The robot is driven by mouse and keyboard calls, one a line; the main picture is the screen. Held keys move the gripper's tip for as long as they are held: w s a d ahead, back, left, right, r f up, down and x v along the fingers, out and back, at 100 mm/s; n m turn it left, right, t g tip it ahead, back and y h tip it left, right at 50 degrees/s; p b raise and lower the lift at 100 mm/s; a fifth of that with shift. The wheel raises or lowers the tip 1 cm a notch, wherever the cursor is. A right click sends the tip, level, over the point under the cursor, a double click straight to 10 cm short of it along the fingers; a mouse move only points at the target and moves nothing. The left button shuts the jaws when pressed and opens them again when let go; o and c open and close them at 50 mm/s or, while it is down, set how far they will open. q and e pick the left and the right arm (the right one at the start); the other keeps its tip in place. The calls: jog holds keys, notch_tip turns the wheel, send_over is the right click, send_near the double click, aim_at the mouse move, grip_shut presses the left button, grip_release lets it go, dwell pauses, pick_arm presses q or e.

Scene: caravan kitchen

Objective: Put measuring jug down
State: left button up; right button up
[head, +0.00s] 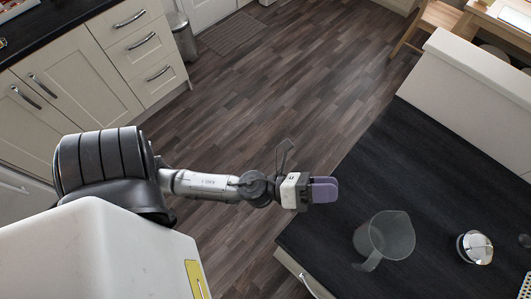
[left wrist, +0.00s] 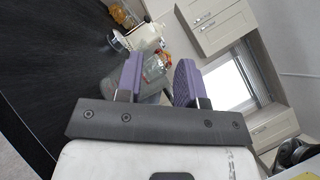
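The measuring jug (head: 392,236) is a clear, greyish jug with a handle. It stands on the dark worktop (head: 440,175) at the lower right of the head view. My left gripper (head: 324,190) has purple finger pads and is up and to the left of the jug, apart from it. In the left wrist view the left gripper (left wrist: 158,82) is open, with a gap between its pads. The jug (left wrist: 112,84) shows there beyond the fingers, partly hidden by one pad. My right gripper is in neither view.
A round white and silver object (head: 475,247) stands on the worktop right of the jug. A raised white ledge (head: 480,75) bounds the worktop's far side. The worktop between ledge and jug is clear. Cream cabinets (head: 85,85) and a grey bin (head: 182,36) stand across the wooden floor.

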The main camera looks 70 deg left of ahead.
pick_arm(q)
jog(key=s+a+f+n+g+y, duration=0.1)
jog(key=a+f+n+g+y, duration=0.2)
jog(key=a+f+n+y, duration=0.55)
jog(key=s+a+f+n+g+y, duration=0.1)
jog(key=a+f+n+g+y, duration=0.3)
jog(key=n, duration=1)
jog(key=s+d+f+n+g+h, duration=0.1)
jog(key=s+d+f+n+g, duration=0.1)
jog(key=s, duration=0.4)
jog(key=s+d+f+n+g+h, duration=0.1)
jog(key=s+d+f+n+g, duration=0.2)
jog(key=s+f+n+g, duration=0.1)
jog(key=shift+s+d+f+n+g, duration=0.2)
jog(key=shift+s+f+n+g, duration=0.15)
jog(key=shift+s+f+g, duration=0.55)
